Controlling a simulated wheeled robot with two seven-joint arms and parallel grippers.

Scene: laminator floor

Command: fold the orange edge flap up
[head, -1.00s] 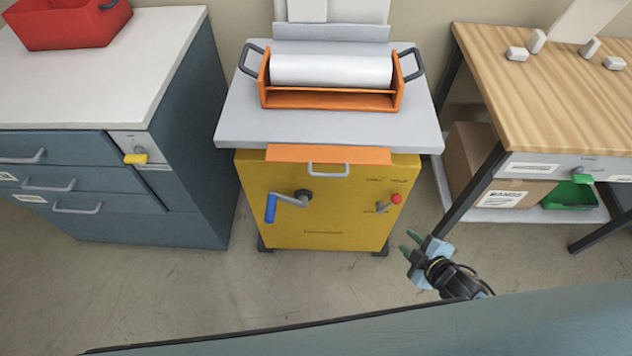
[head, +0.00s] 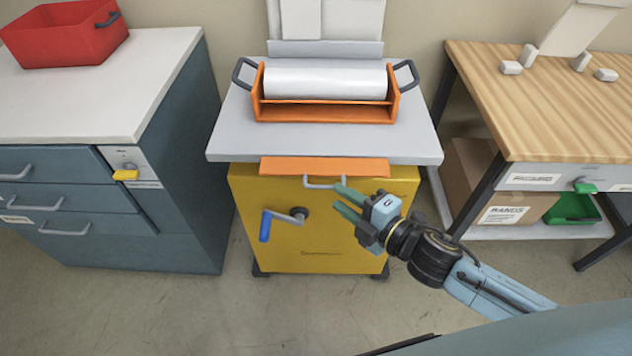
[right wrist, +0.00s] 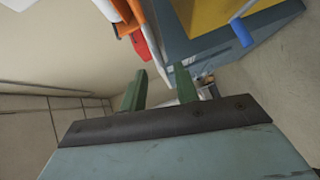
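The orange edge flap (head: 324,167) hangs tilted down along the front edge of the grey top of the yellow cabinet in the head view. A pale bar handle (head: 325,184) sits at the middle of its lower edge. My right gripper (head: 343,199) is open and empty, its green fingers pointing at the cabinet front, just below and right of the handle in the picture. Whether it touches the handle I cannot tell. In the right wrist view its two fingers (right wrist: 162,72) stand apart with nothing between them. My left gripper is out of view.
The yellow cabinet (head: 320,235) has a blue-handled crank (head: 266,226) left of my gripper. An orange roll holder (head: 325,112) with a white roll stands on the grey top. A grey-blue drawer unit (head: 95,235) stands left, a wooden bench (head: 545,100) right.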

